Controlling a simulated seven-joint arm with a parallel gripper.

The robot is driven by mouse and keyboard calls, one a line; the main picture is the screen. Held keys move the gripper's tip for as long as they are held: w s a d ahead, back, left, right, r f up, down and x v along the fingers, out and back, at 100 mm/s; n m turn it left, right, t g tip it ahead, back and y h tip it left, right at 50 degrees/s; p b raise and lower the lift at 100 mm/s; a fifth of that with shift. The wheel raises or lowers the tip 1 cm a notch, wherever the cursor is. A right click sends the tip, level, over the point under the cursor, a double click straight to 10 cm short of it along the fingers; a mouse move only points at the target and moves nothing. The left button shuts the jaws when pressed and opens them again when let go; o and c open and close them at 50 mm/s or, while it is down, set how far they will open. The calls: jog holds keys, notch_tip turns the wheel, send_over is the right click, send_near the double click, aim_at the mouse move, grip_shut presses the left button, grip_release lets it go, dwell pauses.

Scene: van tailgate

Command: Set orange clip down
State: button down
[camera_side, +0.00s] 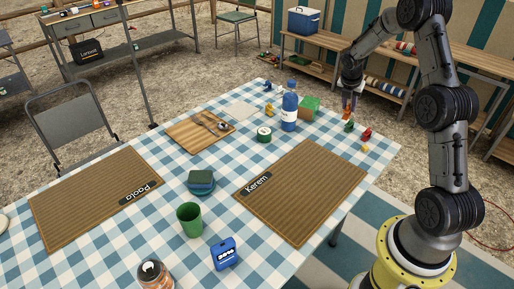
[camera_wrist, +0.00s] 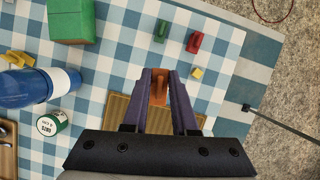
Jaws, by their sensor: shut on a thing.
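My gripper (camera_wrist: 159,82) is shut on the orange clip (camera_wrist: 158,92), which sits between the two dark fingers in the wrist view. In the side view my gripper (camera_side: 348,106) is over the far right part of the checked table, near the small clips.
Near my gripper lie a green clip (camera_wrist: 161,31), a red clip (camera_wrist: 194,42) and a small yellow piece (camera_wrist: 197,72). A blue bottle (camera_side: 289,108), a green block (camera_side: 309,107) and a green-and-white can (camera_side: 264,135) stand to the left. The Kerem mat (camera_side: 305,190) is bare apart from its name tag.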

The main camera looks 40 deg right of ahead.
jog(key=w+a+n+t+y, duration=0.15)
jog(key=a+n, duration=0.25)
jog(key=a, duration=0.6)
jog(key=w+a+n+t, duration=0.1)
jog(key=w+a+n, duration=0.2)
jog(key=a, duration=0.7)
jog(key=w+a+n+t+y, duration=0.1)
jog(key=w+a+n, duration=0.25)
jog(key=a, duration=0.75)
jog(key=shift+n, duration=0.35)
jog(key=w+f, duration=0.3)
jog(key=w, duration=0.1)
jog(key=w+f, duration=0.2)
jog(key=w, duration=0.2)
jog(key=w+d+f, duration=0.1)
jog(key=w+f, duration=0.2)
jog(key=w, duration=0.2)
jog(key=shift+d+f, duration=0.1)
jog(key=shift+f, duration=0.2)
jog(key=shift+w+f, duration=0.2)
jog(key=shift+f, duration=1.65)
jog(key=shift+f, duration=0.15)
jog(key=c, duration=0.7)
grip_release()
